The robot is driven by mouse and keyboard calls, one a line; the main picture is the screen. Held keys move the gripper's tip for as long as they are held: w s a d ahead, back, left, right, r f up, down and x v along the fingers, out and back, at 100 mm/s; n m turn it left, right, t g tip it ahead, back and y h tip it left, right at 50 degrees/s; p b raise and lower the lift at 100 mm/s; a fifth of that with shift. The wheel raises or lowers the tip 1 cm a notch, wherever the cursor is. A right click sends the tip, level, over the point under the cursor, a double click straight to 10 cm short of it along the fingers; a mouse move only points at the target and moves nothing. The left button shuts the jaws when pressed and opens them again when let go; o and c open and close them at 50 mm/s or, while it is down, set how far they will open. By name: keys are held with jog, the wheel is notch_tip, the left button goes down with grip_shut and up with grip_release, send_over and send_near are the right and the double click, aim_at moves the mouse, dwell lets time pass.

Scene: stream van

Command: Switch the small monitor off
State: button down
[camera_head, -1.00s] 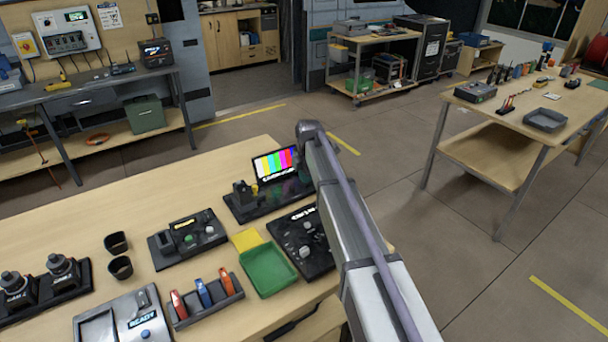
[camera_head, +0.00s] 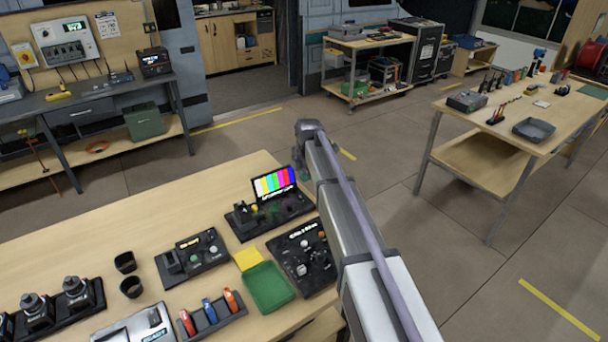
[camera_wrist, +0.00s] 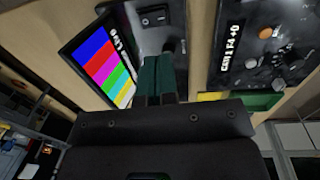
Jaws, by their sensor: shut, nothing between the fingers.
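The small monitor (camera_head: 274,184) stands on a dark base at the bench's far right corner. Its screen is lit with colour bars; it also shows in the wrist view (camera_wrist: 100,62). A black rocker switch (camera_wrist: 153,17) sits on the base beside the screen, at the top of the wrist view. My gripper (camera_wrist: 160,62) has its teal fingers together and empty. They appear over the base, between the screen and a dark knob or lever, with the switch beyond the tips. I cannot tell whether they touch anything. My arm mostly hides the gripper in the head view.
A dark panel with knobs (camera_head: 304,256) lies close by, with a green tray (camera_head: 268,287) and a yellow pad (camera_head: 248,258) beside it. A smaller control box (camera_head: 190,255) and two black cups (camera_head: 125,262) are further left. The floor right of the bench is clear.

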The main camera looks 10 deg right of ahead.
aim_at(299, 197)
jog(key=r, duration=0.1)
jog(key=r+p, duration=0.1)
jog(key=r, duration=0.1)
jog(key=r+p, duration=0.1)
jog(key=shift+s+d+r, duration=0.15)
jog(key=shift+s+r, duration=0.05)
jog(key=shift+s, duration=0.05)
jog(key=shift+w+a, duration=0.5)
jog(key=shift+w, duration=0.05)
jog(key=f+b, duration=0.4)
jog(key=w+f+b, duration=0.1)
jog(key=f+b, duration=0.8)
jog(key=f, duration=0.1)
jog(key=shift+w+a, duration=0.4)
jog(key=shift+r, duration=0.1)
